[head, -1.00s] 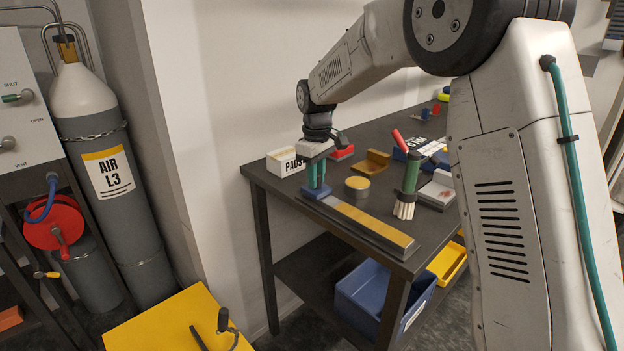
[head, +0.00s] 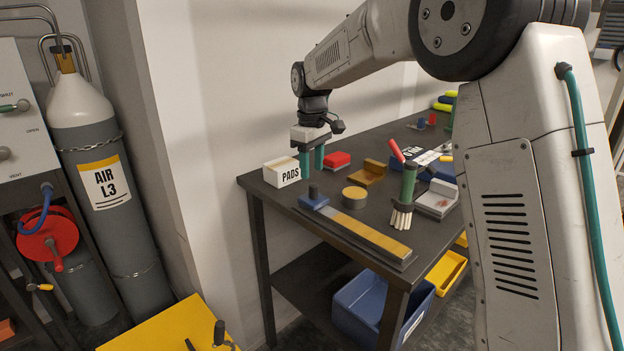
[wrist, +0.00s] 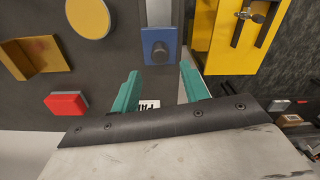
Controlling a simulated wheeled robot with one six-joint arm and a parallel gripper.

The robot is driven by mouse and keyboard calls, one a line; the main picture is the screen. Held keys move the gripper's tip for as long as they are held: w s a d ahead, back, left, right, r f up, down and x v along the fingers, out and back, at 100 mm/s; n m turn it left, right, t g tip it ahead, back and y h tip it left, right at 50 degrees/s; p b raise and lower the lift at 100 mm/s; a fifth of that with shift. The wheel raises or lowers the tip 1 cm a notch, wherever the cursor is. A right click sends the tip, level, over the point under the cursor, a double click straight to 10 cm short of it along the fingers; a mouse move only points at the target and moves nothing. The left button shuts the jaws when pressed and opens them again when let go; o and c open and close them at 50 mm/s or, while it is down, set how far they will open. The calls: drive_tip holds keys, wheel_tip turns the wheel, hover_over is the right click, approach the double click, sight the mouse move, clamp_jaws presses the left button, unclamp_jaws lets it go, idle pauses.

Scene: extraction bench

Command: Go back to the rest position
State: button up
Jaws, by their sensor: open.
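My gripper (head: 311,161) has two green fingers and hangs above the far left corner of the dark bench (head: 330,178), pointing down. In the wrist view my gripper (wrist: 160,82) is open, with its fingers spread and nothing between them. Ahead of the fingertips is a blue block with a dark knob (wrist: 160,46). The same blue block (head: 313,200) sits at the left end of a long grey and yellow bar (head: 365,231). The fingers are apart from it.
A white PADS box (head: 289,175) stands close left of my gripper. A red block (head: 337,160), a yellow-topped round tin (head: 354,197), an ochre bracket (head: 368,175) and a green brush (head: 408,185) stand nearby. A yellow cart top (head: 165,328) is lower left.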

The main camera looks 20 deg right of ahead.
drive_tip(key=shift+r, duration=0.9)
drive_tip(key=s+f, duration=0.1)
drive_tip(key=s+f+m, duration=0.1)
drive_tip(key=s, duration=0.1)
drive_tip(key=shift+d+f+m+g, duration=0.2)
drive_tip(key=shift+f+m+g, duration=0.1)
drive_tip(key=shift+g, duration=0.1)
drive_tip(key=s+d+r+m+t, duration=0.1)
drive_tip(key=s+d+m, duration=0.2)
drive_tip(key=s, duration=1.7)
drive_tip(key=s+d+r+m+t, duration=0.1)
drive_tip(key=s+d+m, duration=0.2)
drive_tip(key=s, duration=1.7)
drive_tip(key=shift+d, duration=0.5)
